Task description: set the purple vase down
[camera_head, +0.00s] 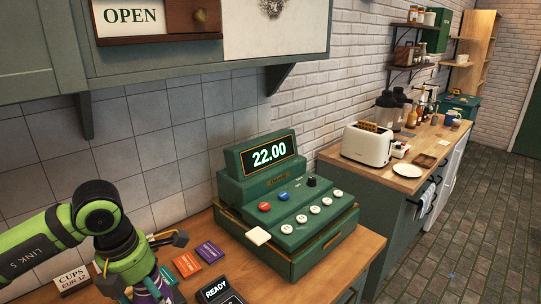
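My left arm comes in from the left, and its wrist and gripper (142,270) point down over the wooden counter at the bottom left. Dark gripper parts stick out to either side of the green wrist. A small purple and pale patch (153,288) shows just below the wrist at the bottom edge. It may be part of the purple vase, but the arm and the picture edge hide most of it. The fingertips are hidden, so I cannot tell whether they close on anything. My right gripper is not in view.
A green cash register (285,205) reading 22.00 stands right of the arm. Purple (209,251) and red (186,264) cards, a CUPS sign (72,280) and a READY sign (215,290) lie close by. A toaster (368,145) stands on the farther counter.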

